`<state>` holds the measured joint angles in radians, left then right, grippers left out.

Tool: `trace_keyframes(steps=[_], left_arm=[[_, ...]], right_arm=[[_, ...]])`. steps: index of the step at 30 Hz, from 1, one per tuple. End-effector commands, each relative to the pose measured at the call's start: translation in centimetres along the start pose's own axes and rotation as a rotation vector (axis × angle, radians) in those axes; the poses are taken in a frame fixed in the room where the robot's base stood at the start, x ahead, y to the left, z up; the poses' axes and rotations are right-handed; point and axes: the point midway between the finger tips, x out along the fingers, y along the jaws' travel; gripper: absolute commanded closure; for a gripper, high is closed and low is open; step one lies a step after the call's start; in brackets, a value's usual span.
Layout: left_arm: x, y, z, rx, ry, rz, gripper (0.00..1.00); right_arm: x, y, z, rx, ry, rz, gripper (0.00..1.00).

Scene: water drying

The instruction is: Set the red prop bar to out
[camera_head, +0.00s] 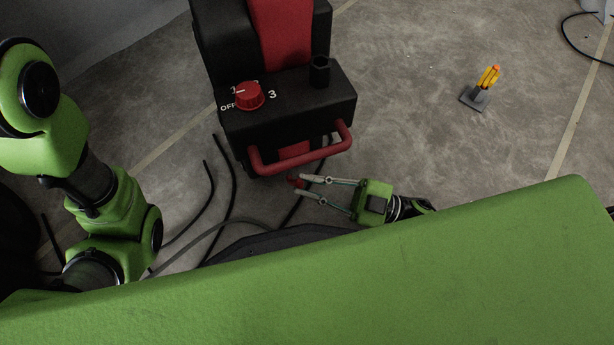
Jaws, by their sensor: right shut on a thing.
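A black and red machine (287,105) stands ahead of me at the top centre. A small red piece (294,181), which looks like the end of the red prop bar, shows low at its near side, below the red U-shaped handle (303,161). My right gripper (300,185) reaches in from the right, and its fingertips are closed on this red piece. Most of the bar is hidden under the machine and behind the fingers, so its angle is hard to tell. My left arm is at the left, folded; its gripper is out of view.
The machine's top has a red knob (249,95) marked OFF, 1 and 3, and a black post (319,71). Black cables (229,185) lie on the floor left of my right gripper. A small stand with yellow-orange sticks (488,77) is at the right. The concrete floor between is clear.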

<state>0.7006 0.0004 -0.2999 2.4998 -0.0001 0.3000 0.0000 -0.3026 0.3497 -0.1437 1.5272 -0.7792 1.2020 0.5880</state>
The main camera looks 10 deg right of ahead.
Motion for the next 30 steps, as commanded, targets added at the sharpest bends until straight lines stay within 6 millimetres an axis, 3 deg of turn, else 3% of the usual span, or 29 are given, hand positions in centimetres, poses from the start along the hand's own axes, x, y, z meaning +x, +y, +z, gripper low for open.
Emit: trace_keyframes(steps=[8,9,10,20,26,30], left_arm=[[0.0,0.0,0.0,0.0,0.0,0.0,1.0],[0.0,0.0,0.0,0.0,0.0,0.0,1.0],[0.0,0.0,0.0,0.0,0.0,0.0,1.0],[-0.1,-0.1,0.1,0.0,-0.005,-0.004,1.0],[0.0,-0.1,0.1,0.0,-0.002,-0.002,1.0],[0.0,0.0,0.0,0.0,-0.001,-0.001,1.0]], right_arm=[[-0.1,-0.1,0.1,-0.002,-0.001,0.0,1.0],[-0.1,-0.1,0.1,-0.002,-0.001,0.0,0.86],[-0.1,-0.1,0.1,-0.002,-0.001,0.0,0.81],[-0.2,0.0,0.1,-0.003,-0.001,0.0,0.81],[-2.4,0.0,0.0,-0.001,-0.006,-0.001,0.81],[-5.4,0.3,-0.8,0.0,-0.007,-0.003,0.81]])
